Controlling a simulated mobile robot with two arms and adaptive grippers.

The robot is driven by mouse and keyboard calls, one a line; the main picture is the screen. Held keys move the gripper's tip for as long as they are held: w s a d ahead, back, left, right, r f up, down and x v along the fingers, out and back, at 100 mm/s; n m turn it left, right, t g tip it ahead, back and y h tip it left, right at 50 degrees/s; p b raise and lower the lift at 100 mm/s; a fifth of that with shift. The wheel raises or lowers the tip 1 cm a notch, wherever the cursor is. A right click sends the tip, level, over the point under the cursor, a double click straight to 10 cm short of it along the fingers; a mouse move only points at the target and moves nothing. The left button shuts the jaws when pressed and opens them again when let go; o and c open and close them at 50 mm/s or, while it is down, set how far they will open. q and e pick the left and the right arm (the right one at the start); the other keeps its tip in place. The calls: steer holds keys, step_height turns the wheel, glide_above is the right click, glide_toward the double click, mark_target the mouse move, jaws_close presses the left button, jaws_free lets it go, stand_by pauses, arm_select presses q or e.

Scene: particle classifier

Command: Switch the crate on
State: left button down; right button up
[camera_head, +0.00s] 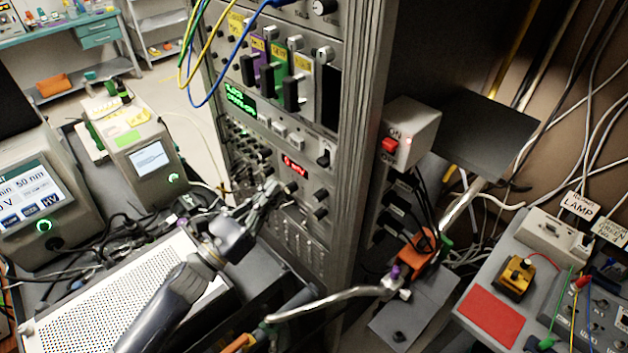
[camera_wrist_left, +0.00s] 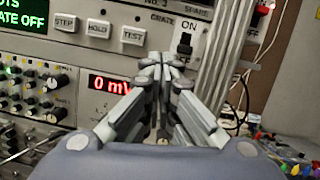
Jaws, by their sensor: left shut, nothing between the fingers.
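The crate is the grey rack of panels (camera_head: 262,130) in the middle of the head view. Its black toggle switch (camera_wrist_left: 186,42) sits under the CRATE label in the left wrist view, with ON printed above the lever. The switch also shows small in the head view (camera_head: 323,157). A green display (camera_wrist_left: 22,18) reads "...ATE OFF", its left part cut off. My left gripper (camera_head: 280,188) is shut and empty in front of the lower panels. In the left wrist view its fingertips (camera_wrist_left: 165,62) appear just below and left of the switch; whether they touch the panel I cannot tell.
A red 0 mV display (camera_wrist_left: 110,84) and the STEP, HOLD and TEST buttons (camera_wrist_left: 98,29) are near the fingers. Blue and yellow cables (camera_head: 212,70) hang over the upper modules. A grey box with a red switch (camera_head: 408,135) is on the rack's right side.

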mark_target(326, 171)
arm_select(q)
steer(key=s+d+f+m, duration=0.1)
steer(key=s+d+f+m+g, duration=0.1)
steer(key=shift+s+f+h, duration=0.1)
steer(key=shift+f+h, duration=0.2)
steer(key=shift+h, duration=0.1)
steer(key=x, duration=1)
steer(key=shift+d+f, duration=0.1)
steer(key=shift+r, duration=1.45)
